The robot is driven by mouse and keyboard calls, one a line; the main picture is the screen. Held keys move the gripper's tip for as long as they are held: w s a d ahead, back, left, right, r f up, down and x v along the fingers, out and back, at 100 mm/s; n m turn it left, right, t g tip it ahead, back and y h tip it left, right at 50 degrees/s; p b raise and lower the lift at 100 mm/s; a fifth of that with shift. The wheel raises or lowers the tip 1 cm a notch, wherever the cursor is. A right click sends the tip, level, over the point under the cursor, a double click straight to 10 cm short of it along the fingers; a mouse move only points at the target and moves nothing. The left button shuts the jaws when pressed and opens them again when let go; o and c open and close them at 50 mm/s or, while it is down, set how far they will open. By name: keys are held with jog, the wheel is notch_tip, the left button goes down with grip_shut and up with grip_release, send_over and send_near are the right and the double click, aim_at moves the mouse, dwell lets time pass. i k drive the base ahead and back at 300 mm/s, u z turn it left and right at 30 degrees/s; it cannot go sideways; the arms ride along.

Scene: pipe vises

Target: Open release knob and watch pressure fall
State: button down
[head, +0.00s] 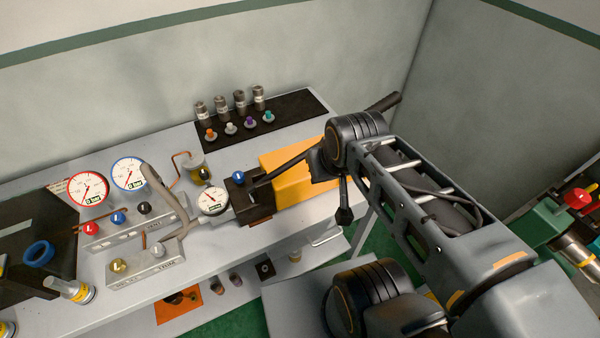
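A hand pump with a yellow-orange body (285,178) and a dark front block (247,203) stands at the right part of the bench. A blue knob (239,176) sits on top of the block. A small white gauge (212,201) is beside the block on its left; its digits are too small to read surely. A dark lever (288,166) slants up from the pump and passes behind my arm. My arm crosses the right half, and its upper joint is over the pump's right end. I cannot make out my gripper's fingers.
Red-rimmed (88,189) and blue-rimmed (129,174) gauges stand left, above a manifold with red (90,228), blue (118,218) and black knobs. A brass knob (118,265) is in front. Fittings stand on a black mat (300,106) at the back. A green vise (548,226) is far right.

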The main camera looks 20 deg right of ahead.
aim_at(238, 178)
jog(key=k, duration=0.5)
jog(key=u, duration=1)
jog(key=i, duration=0.75)
jog(key=z, duration=0.65)
